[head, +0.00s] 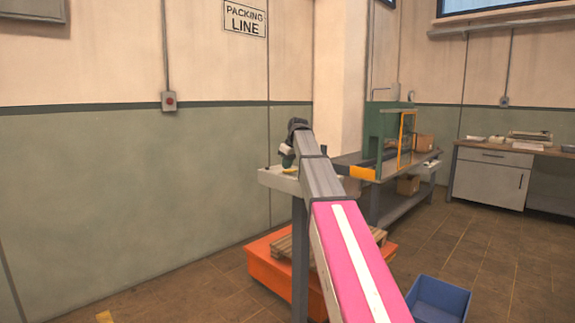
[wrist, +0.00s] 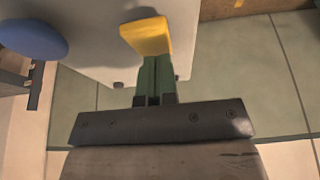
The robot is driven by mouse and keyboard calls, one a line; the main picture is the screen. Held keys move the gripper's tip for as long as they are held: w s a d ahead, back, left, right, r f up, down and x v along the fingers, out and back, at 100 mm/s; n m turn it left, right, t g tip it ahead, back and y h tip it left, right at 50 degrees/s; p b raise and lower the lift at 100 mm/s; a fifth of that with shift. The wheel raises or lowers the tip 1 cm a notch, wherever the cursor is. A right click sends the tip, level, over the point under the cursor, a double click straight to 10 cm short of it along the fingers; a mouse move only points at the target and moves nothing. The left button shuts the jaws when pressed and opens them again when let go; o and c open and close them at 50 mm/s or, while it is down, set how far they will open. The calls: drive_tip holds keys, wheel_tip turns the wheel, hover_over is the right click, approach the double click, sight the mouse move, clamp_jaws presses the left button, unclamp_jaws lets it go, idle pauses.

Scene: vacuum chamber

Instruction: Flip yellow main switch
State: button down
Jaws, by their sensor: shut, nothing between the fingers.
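The yellow main switch (wrist: 147,36) is a blocky yellow piece on a pale grey panel (wrist: 92,62) in the wrist view. My gripper (wrist: 155,62) has green fingers side by side, shut with nothing between them. The fingertips are right at the near edge of the yellow switch; I cannot tell whether they touch it. A blue round knob (wrist: 32,40) is on the left of the same panel. In the head view, my gripper (head: 288,160) is over the pale panel top (head: 272,179), with a small bit of yellow by it. My arm hides part of the panel.
The panel stands on a grey post (head: 300,250) beside an orange platform (head: 262,266) with a wooden pallet. A green machine (head: 381,122) on a bench is behind, to the right. A blue bin (head: 438,300) is on the floor. The floor at the right is mostly clear.

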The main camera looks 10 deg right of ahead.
drive_tip(key=shift+s+d+f, duration=0.15)
drive_tip(key=shift+s+f, duration=0.15)
drive_tip(key=shift+s+d, duration=0.35)
drive_tip(key=shift+s, duration=0.15)
drive_tip(key=shift+r, duration=0.1)
drive_tip(key=shift+r, duration=0.1)
drive_tip(key=shift+w+r, duration=0.1)
drive_tip(key=shift+r, duration=0.1)
drive_tip(key=v, duration=1.3)
drive_tip(key=shift+r, duration=0.3)
drive_tip(key=shift+w, duration=0.1)
